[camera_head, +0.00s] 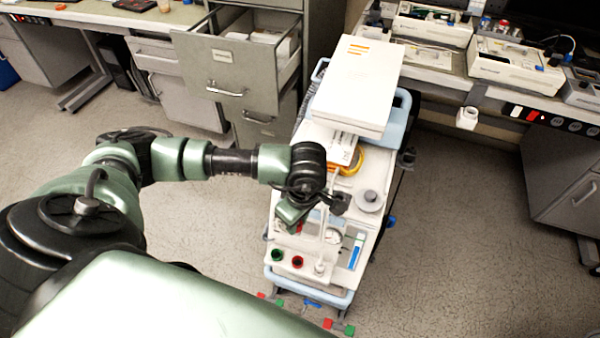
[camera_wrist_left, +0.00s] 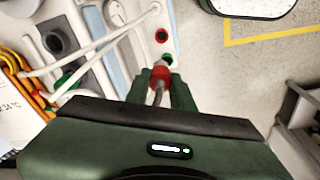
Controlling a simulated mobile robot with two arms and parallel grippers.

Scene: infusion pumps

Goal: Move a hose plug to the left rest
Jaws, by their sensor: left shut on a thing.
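A white pump cart (camera_head: 310,190) stands in the middle of the head view. My left gripper (camera_head: 291,218) is over its near end. In the left wrist view, my gripper (camera_wrist_left: 162,84) is shut on a red hose plug (camera_wrist_left: 161,74) with a grey hose behind it. A green ring socket (camera_head: 278,255) and a red ring socket (camera_head: 297,262) are on the cart's front panel. The red socket (camera_wrist_left: 162,36) also shows beyond the plug in the wrist view. The plug's tip is partly hidden, and I cannot tell whether it touches anything. I cannot make out the left rest clearly.
White hoses (camera_wrist_left: 90,50) and orange-yellow cables (camera_wrist_left: 12,60) lie beside the gripper. A large white box (camera_head: 354,85) sits on the cart's far end. An open drawer (camera_head: 236,62) is behind left. A bench with devices (camera_head: 515,62) is at right.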

